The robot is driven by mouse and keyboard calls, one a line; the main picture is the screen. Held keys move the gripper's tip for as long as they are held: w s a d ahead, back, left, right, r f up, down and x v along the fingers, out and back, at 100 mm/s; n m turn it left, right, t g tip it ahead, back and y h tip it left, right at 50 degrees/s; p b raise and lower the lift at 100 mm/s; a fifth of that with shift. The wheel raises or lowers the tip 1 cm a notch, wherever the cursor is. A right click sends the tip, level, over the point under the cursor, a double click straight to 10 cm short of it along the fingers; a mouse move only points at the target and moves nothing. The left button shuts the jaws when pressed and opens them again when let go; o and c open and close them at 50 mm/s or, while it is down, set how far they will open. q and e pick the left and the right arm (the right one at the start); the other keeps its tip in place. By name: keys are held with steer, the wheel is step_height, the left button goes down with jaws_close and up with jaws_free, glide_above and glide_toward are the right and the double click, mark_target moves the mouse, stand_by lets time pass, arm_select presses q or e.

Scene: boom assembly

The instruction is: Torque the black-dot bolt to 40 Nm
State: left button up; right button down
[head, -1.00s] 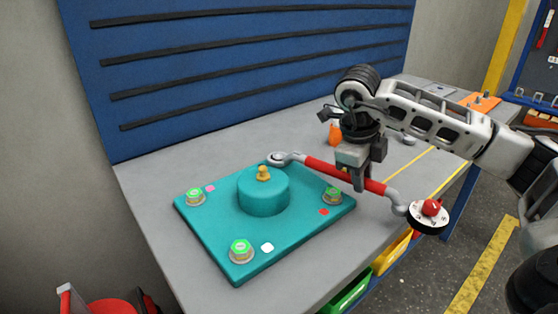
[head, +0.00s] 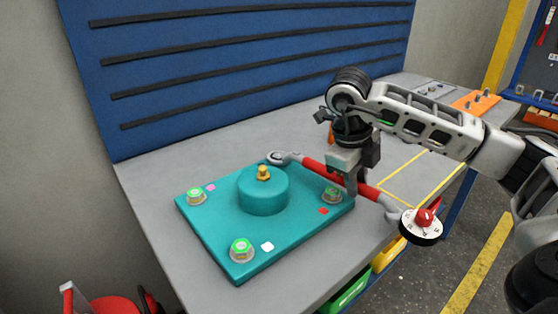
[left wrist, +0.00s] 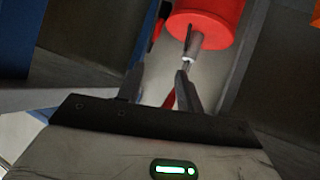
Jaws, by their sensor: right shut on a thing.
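A teal plate (head: 222,240) with a round raised hub (head: 263,192) lies on the grey bench. Bolts with green-ringed tops show at the left (head: 196,196), front (head: 242,250) and right (head: 332,195), beside pink, white and red marks. My right gripper (head: 354,190) is shut on the red handle of a torque wrench (head: 313,165). The wrench's ring end (head: 278,158) sits at the plate's back corner. It hides any bolt there, and no black dot shows. A dial with a red knob (head: 424,219) is at its near end. My left gripper (left wrist: 157,90) is open and empty.
A blue slotted panel (head: 240,65) stands behind the bench. An orange item (head: 331,133) is partly hidden behind my right gripper. Yellow (head: 388,258) and green (head: 349,291) bins hang below the front edge. A red object (left wrist: 205,22) lies beyond my left fingers.

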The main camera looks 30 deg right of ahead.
arm_select(q)
steer(key=shift+r+p, duration=0.7)
arm_select(e)
steer(key=shift+s+a+m+g, duration=0.15)
steer(key=shift+a+m, duration=0.25)
steer(key=shift+a, duration=0.35)
steer(key=shift+s+a+m+g, duration=0.15)
steer(key=shift+a+m, duration=0.25)
steer(key=shift+a, duration=0.3)
